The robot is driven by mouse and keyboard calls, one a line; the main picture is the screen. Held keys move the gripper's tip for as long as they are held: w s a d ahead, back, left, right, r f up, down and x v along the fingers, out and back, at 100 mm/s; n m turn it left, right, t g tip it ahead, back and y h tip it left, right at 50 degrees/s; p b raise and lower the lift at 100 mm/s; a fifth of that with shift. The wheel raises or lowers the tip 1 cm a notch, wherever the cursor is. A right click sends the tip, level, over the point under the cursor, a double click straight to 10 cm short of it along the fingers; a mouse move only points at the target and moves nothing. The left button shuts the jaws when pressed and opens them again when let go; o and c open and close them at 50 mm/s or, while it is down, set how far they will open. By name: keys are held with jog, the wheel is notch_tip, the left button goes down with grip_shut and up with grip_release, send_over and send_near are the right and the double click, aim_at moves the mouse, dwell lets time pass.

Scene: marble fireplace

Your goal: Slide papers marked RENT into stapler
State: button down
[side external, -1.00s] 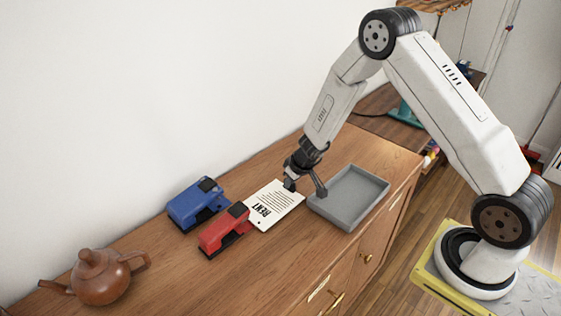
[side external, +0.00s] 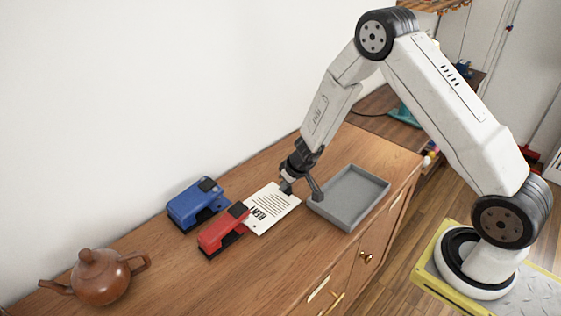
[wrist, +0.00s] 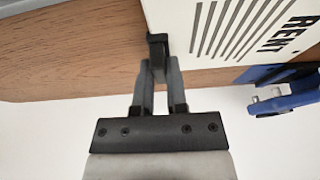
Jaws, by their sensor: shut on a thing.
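The white RENT papers (side external: 272,207) lie at or just above the cabinet top, their RENT end beside the red desk tool (side external: 222,231). From this angle I cannot tell whether the edge is inside its mouth. A small dark dot shows near that end. A blue desk tool (side external: 196,204) sits behind the red one. I cannot tell for certain which is the stapler. My gripper (side external: 287,186) is shut on the papers' far end. In the wrist view, my fingers (wrist: 158,48) hold the edge of the papers (wrist: 222,28), with the blue tool (wrist: 290,98) at right.
A grey tray (side external: 347,223) stands just right of my gripper, close to it. A brown teapot (side external: 98,277) stands at the front left. The white wall runs behind the cabinet top (side external: 150,239), which is clear between teapot and tools.

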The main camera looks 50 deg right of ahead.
jog(key=shift+a, duration=0.85)
dwell(1.0)
jog(key=shift+f, duration=0.25)
dwell(0.6)
jog(key=c, duration=0.6)
grip_release()
jog(key=shift+r, duration=0.1)
jog(key=shift+s+a+r, duration=0.1)
jog(key=shift+s+r, duration=0.35)
jog(key=shift+r, duration=0.1)
jog(key=shift+g, duration=0.9)
jog(key=shift+s+a+r, duration=0.6)
jog(key=shift+s+r, duration=2.1)
jog(key=shift+s, duration=0.5)
jog(key=shift+s+a+r, duration=0.55)
jog(key=shift+s+r, duration=2.1)
jog(key=shift+s, duration=0.6)
jog(key=shift+s+a+r, duration=0.6)
jog(key=shift+s+r, duration=2.1)
jog(key=shift+s, duration=0.5)
